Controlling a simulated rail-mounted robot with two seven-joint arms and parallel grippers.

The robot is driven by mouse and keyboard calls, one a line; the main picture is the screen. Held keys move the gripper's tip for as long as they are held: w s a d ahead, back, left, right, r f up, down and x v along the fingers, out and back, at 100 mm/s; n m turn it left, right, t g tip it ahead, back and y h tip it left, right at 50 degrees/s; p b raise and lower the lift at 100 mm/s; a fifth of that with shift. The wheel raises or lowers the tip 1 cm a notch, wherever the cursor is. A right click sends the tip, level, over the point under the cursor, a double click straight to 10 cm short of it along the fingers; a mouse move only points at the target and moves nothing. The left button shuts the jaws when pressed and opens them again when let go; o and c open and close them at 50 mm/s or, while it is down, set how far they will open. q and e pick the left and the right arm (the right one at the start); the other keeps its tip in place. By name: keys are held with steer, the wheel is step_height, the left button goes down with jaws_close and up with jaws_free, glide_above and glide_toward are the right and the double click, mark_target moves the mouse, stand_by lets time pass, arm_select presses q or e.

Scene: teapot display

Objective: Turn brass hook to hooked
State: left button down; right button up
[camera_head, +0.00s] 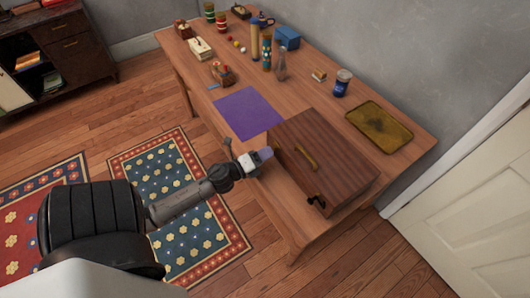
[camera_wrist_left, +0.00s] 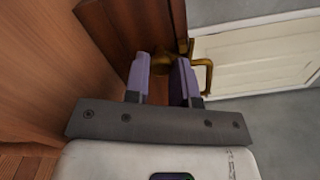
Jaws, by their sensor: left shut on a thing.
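A dark wooden case (camera_head: 330,140) lies on the table with a curved brass handle (camera_head: 306,158) on top. A small dark and brass fitting (camera_head: 317,201) shows at its near right corner. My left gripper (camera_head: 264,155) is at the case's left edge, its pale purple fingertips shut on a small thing. In the left wrist view, the brass hook (camera_wrist_left: 208,76) shows between and beyond the fingers (camera_wrist_left: 162,82), with a bent end past the right finger. The fingers partly hide it, and its exact angle is unclear. My right gripper is not in view.
The wooden table (camera_head: 225,75) also holds a purple mat (camera_head: 247,112), a brass-coloured tray (camera_head: 378,126), a blue jar (camera_head: 342,83) and several small items toward the back. A white door (camera_head: 465,190) stands at the right. The floor left of the table is open, with patterned rugs (camera_head: 185,175).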

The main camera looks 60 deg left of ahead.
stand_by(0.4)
arm_select(q)
steer(key=c, duration=1)
jaws_free()
steer(key=shift+o, duration=0.2)
steer(key=s+d, duration=0.1)
steer(key=s, duration=1.2)
steer(key=shift+s+d, duration=0.25)
steer(key=shift+s, duration=0.1)
